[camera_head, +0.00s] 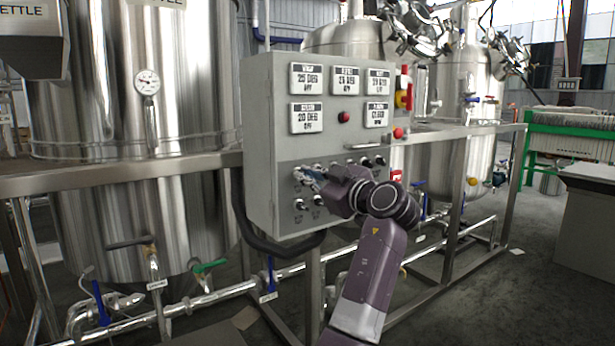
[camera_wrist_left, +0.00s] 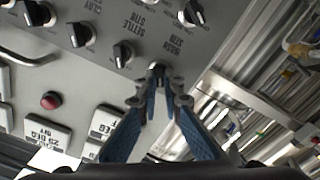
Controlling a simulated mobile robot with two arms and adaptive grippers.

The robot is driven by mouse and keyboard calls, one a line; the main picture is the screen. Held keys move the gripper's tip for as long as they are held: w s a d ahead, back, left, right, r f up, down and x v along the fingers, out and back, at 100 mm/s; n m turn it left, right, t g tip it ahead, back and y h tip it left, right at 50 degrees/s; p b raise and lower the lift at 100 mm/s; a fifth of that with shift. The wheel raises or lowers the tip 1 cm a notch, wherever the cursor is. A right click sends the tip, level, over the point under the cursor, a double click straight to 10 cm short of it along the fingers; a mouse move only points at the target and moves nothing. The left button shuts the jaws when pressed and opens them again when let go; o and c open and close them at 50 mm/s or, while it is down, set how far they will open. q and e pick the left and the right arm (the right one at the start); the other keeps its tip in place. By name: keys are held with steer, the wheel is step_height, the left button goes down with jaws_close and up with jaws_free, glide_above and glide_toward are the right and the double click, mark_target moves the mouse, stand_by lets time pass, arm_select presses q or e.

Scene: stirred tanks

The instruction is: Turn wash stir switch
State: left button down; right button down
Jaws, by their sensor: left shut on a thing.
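The wash stir switch (camera_wrist_left: 156,67) is a small black knob on the grey control panel (camera_head: 262,150), under a label reading "WASH STIR" in the left wrist view. My left gripper (camera_wrist_left: 159,88) has its two blue fingers closed around this knob, with the tips close to the panel face. The knob's exact angle is hard to see between the fingertips. My right gripper is not in view.
The settle stir knob (camera_wrist_left: 123,53) sits close beside the held one. A steel rail (camera_head: 120,175) and a large tank (camera_head: 100,90) stand left.

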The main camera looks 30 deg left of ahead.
arm_select(q)
steer(key=c, duration=2.1)
jaws_free()
steer(key=shift+a+r, duration=0.1)
steer(key=v, duration=1.2)
